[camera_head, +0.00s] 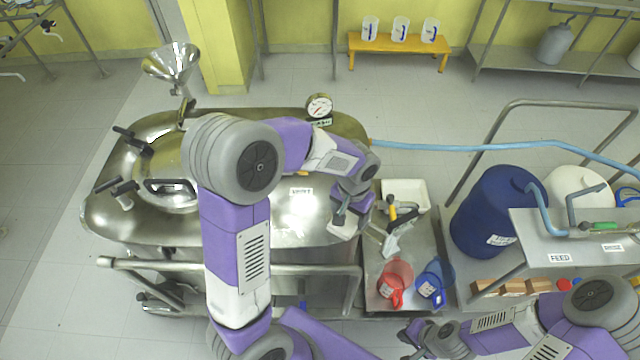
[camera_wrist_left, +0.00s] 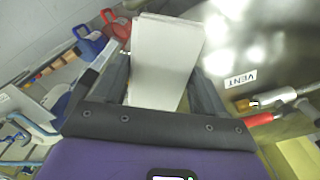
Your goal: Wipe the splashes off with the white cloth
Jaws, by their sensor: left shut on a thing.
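The white cloth (camera_head: 342,229) is held in my left gripper (camera_head: 345,208) over the right end of the steel reactor's lid (camera_head: 285,226). In the left wrist view the cloth (camera_wrist_left: 163,62) is a flat white block between the two dark fingers of my left gripper (camera_wrist_left: 165,85), which is shut on it. I cannot tell whether the cloth touches the lid. No splashes can be made out clearly; my left arm hides part of the lid. My right gripper (camera_head: 420,340) is low in the head view, right of the reactor, and its opening is unclear.
A gauge (camera_head: 319,106) and a funnel (camera_head: 172,64) rise from the reactor. Right of it, a side shelf holds a white tray (camera_head: 404,195), a red jug (camera_head: 395,282) and a blue jug (camera_head: 433,284). A blue drum (camera_head: 490,213) and a hose (camera_head: 480,147) lie further right.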

